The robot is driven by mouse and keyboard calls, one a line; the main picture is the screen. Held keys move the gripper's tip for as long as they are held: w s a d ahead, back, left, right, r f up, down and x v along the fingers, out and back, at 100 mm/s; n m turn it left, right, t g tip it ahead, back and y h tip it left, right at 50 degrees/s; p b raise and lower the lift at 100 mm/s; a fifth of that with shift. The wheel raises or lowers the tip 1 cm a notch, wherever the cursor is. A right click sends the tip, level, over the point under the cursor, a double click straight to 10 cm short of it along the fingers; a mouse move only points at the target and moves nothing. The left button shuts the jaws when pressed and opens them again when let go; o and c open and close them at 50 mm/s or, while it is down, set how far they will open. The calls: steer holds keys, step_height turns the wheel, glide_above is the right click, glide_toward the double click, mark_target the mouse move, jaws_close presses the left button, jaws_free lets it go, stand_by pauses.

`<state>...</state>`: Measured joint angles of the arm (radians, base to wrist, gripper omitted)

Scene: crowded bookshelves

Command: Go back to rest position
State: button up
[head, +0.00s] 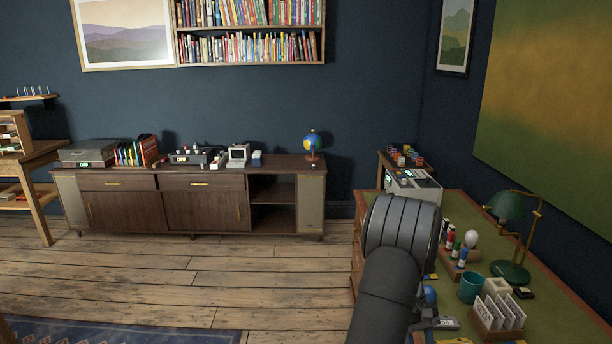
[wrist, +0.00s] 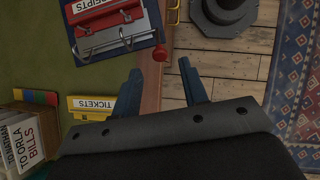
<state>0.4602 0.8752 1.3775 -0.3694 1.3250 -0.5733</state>
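My gripper (wrist: 163,88) shows in the wrist view with its two dark blue-grey fingers spread apart and nothing between them. It hangs over the edge of the green-topped desk (wrist: 40,60), with the plank floor to its right. In the head view my arm reaches over the near left side of the desk (head: 560,300) and hides part of it. I cannot clearly make out the gripper in that view.
By the fingers are a red RECEIPTS binder (wrist: 105,14), a yellow TICKETS box (wrist: 92,104) and a letter holder (wrist: 22,135). On the desk stand a green lamp (head: 508,215), a teal cup (head: 470,287) and a card rack (head: 498,318). Floor (head: 230,280) left of the desk is open.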

steer(key=x, duration=0.3)
steer(key=shift+s+d+f, duration=0.1)
steer(key=shift+s+f, duration=0.15)
steer(key=shift+f, duration=0.05)
steer(key=shift+w, duration=0.1)
steer(key=v, duration=1.7)
steer(key=shift+t, duration=0.4)
steer(key=x, duration=0.5)
steer(key=s+x, duration=0.1)
steer(key=x, duration=0.5)
steer(key=r+x, duration=0.1)
steer(key=x, duration=0.5)
steer(key=shift+s, duration=0.3)
steer(key=shift+s+r+t, duration=0.15)
steer(key=shift+s+t, duration=0.1)
steer(key=shift+t, duration=0.05)
steer(key=d+v, duration=0.1)
steer(key=v, duration=1.7)
steer(key=d+f+t, duration=0.3)
steer(key=f, duration=0.3)
steer(key=d+f+m+t+h, duration=0.1)
steer(key=d+f+t, duration=0.2)
steer(key=f, duration=0.4)
steer(key=shift+s+d+f+h, duration=0.2)
steer(key=shift+d+h, duration=0.1)
steer(key=shift+d, duration=0.5)
